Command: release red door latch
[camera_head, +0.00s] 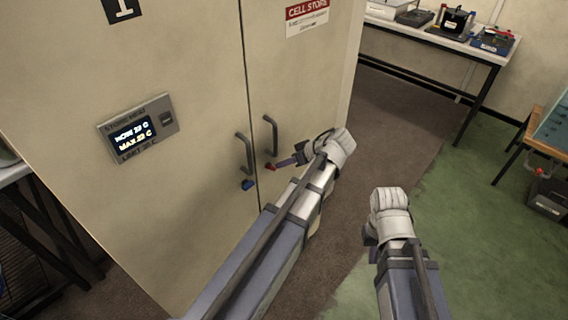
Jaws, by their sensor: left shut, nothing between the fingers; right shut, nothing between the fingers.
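The red door latch (269,167) is a small red piece below the right handle (270,135) of the beige cell store cabinet (190,60). My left gripper (278,163) is shut and empty, with its tip right beside the red latch. I cannot tell whether it touches the latch. A blue latch (248,185) sits below the left handle (244,151), across the door seam. Both doors look shut. My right arm (390,210) points forward over the floor at the lower right. Its gripper fingers are hidden behind its wrist.
A display panel (137,129) is on the left door. A workbench (430,38) with boxes and tools stands at the back right. Another table (540,125) stands at the right edge. The brown and green floor between them and the cabinet is clear.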

